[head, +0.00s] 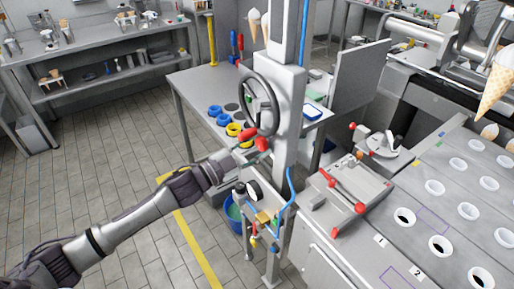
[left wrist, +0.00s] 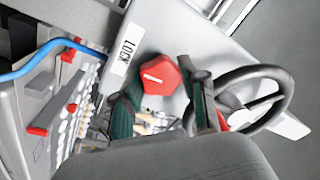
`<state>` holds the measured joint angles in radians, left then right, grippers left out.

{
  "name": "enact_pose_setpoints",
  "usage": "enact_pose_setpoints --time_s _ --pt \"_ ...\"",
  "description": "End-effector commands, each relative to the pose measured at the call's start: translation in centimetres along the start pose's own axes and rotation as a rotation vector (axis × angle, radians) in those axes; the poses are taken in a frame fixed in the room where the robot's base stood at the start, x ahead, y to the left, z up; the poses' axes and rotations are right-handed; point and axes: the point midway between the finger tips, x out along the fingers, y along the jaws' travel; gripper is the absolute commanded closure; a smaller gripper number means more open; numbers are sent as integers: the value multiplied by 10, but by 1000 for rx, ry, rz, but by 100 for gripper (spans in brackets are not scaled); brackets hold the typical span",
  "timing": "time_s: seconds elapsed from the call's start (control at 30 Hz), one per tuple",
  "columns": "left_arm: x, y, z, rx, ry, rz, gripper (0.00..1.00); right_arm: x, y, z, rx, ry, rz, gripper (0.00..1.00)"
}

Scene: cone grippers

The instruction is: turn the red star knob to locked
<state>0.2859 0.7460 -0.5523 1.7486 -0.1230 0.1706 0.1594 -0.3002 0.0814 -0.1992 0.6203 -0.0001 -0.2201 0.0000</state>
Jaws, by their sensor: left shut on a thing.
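The red star knob (left wrist: 163,74) is on the grey column, with a white line on its face. A white label reading LOCK (left wrist: 124,50) is beside it in the left wrist view. I cannot tell whether the line points squarely at the label. My left gripper (left wrist: 165,95) is shut on the knob, one green-padded finger on each side; the fingers hide parts of its edges. In the head view my left gripper (head: 248,153) reaches the column from the left, and the knob (head: 262,144) shows at its tip. My right gripper is not in view.
A dark handwheel (head: 259,104) with a red grip is on the column just above the knob, close to my gripper. A blue hose (head: 291,185) hangs beside the column. A steel table (head: 190,88) with coloured rings stands behind; a counter with cups (head: 428,188) is at right.

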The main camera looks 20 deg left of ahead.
Motion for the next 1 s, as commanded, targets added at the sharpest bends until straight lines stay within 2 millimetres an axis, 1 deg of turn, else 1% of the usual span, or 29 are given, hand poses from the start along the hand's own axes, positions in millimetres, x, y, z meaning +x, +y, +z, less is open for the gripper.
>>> enact_pose_setpoints --time_s 0.23,0.63,0.67,0.8,1.0 --pt "0 -1 0 48 5 4 92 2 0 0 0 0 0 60" --pt "0 -1 0 55 6 4 92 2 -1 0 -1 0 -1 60" --pt "0 -1 0 55 6 4 56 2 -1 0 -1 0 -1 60" --pt "0 -1 0 54 5 4 33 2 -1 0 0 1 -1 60" --pt "0 0 0 52 5 4 33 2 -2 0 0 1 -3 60"
